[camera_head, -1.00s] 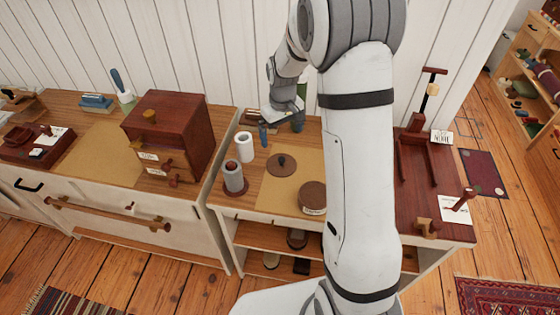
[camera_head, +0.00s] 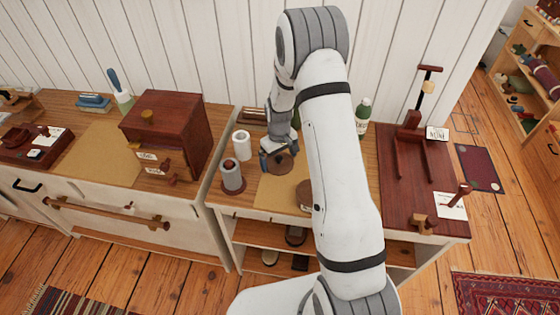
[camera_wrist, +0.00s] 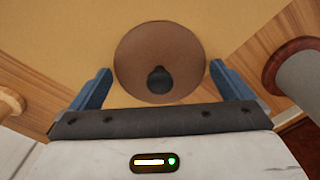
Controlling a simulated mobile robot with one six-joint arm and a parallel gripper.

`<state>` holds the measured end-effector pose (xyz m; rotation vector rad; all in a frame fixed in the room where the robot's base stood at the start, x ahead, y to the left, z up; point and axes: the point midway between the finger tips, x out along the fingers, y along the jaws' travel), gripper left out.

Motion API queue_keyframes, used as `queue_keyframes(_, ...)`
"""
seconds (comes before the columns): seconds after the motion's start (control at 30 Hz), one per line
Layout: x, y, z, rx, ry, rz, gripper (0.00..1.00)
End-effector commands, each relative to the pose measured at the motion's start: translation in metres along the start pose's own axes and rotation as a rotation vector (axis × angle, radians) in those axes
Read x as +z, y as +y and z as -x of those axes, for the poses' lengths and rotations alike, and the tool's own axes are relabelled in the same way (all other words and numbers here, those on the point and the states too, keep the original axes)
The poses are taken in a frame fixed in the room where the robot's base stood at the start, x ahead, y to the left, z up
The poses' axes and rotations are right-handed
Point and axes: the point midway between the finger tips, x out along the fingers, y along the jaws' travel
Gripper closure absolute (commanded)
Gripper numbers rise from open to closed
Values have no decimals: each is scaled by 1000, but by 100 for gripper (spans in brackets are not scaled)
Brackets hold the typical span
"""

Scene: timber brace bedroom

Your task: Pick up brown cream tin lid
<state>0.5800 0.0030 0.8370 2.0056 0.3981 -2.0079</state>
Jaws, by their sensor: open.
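The brown lid (camera_head: 281,163) is a flat round disc with a dark knob, lying on the tan mat (camera_head: 268,197) on the low cabinet. In the wrist view the lid (camera_wrist: 160,62) sits between and just beyond my fingers, its dark knob toward me. My gripper (camera_wrist: 160,85) is open, with one blue finger on each side and nothing held. In the head view my gripper (camera_head: 279,160) is over the lid and partly covers it. A round brown tin (camera_head: 306,195) stands nearer the front, half hidden by my arm.
A grey cylinder on a round base (camera_head: 233,178) and a white roll (camera_head: 242,145) stand left of the lid. A green bottle (camera_head: 362,117) stands behind my arm. A dark red wooden box (camera_head: 165,135) is on the left cabinet.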

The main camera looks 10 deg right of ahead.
Motion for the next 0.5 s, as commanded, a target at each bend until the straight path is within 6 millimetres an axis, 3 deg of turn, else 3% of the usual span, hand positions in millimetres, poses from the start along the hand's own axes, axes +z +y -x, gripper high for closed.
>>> queue_keyframes(0.2,0,0,0,0,1,0,2)
queue_keyframes(0.5,0,-1,0,0,1,1,26)
